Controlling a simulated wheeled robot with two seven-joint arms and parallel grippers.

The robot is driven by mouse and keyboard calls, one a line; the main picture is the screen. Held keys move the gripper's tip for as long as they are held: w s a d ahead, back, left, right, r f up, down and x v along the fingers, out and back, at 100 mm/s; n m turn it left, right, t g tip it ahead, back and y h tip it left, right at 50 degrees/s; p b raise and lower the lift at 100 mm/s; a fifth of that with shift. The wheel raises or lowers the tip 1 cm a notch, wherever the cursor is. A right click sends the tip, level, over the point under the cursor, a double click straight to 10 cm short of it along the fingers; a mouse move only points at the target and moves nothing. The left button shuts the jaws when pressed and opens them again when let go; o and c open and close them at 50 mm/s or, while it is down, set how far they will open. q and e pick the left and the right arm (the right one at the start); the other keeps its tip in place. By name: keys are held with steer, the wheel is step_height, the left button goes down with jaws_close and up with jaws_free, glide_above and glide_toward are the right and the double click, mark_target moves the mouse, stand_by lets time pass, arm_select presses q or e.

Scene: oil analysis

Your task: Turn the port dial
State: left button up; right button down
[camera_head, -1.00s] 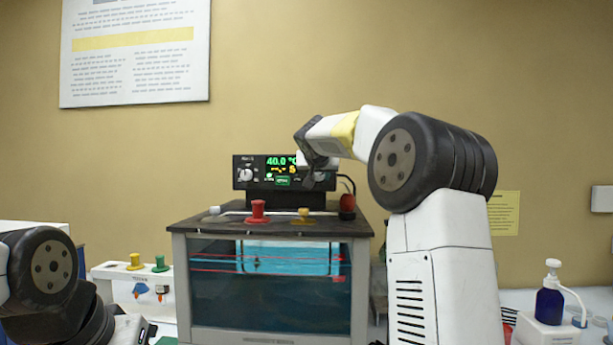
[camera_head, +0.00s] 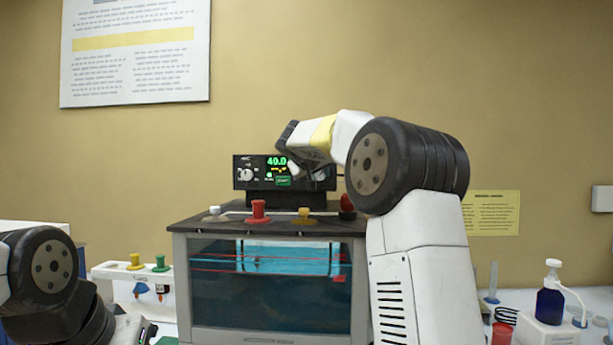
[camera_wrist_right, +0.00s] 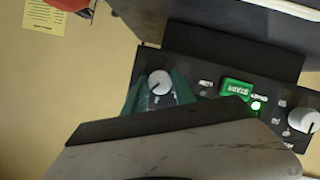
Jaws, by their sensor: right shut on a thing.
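The black control unit (camera_head: 258,172) stands behind the tank's lid with a lit green display (camera_head: 277,161). Its left dial (camera_head: 246,174) is white and in plain view. Its right dial is hidden in the head view behind my right gripper (camera_head: 308,174). In the right wrist view the panel is upside down. There the right dial (camera_wrist_right: 158,82), a white knob with a dark pointer mark, sits between the green fingertips of my right gripper (camera_wrist_right: 158,91), which is shut on it. The other dial (camera_wrist_right: 303,120) is at the right edge. My left gripper is out of view.
The glass-fronted tank (camera_head: 270,338) stands below the unit. Its lid carries a red knob (camera_head: 258,209), a yellow knob (camera_head: 304,212) and a dark red bulb (camera_head: 347,205). A green START button (camera_wrist_right: 237,88) lies beside the gripped dial. A blue pump bottle (camera_head: 549,304) stands far right.

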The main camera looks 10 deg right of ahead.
steer(key=n+h, duration=0.3)
steer(key=n, duration=0.1)
steer(key=shift+a+f+n, duration=0.1)
steer(key=shift+n, duration=0.2)
stand_by(0.5)
steer(key=c, duration=1)
jaws_free()
steer(key=shift+c, duration=0.2)
steer(key=v, duration=0.7)
steer(key=shift+s+a, duration=0.25)
steer(key=shift+s, duration=0.1)
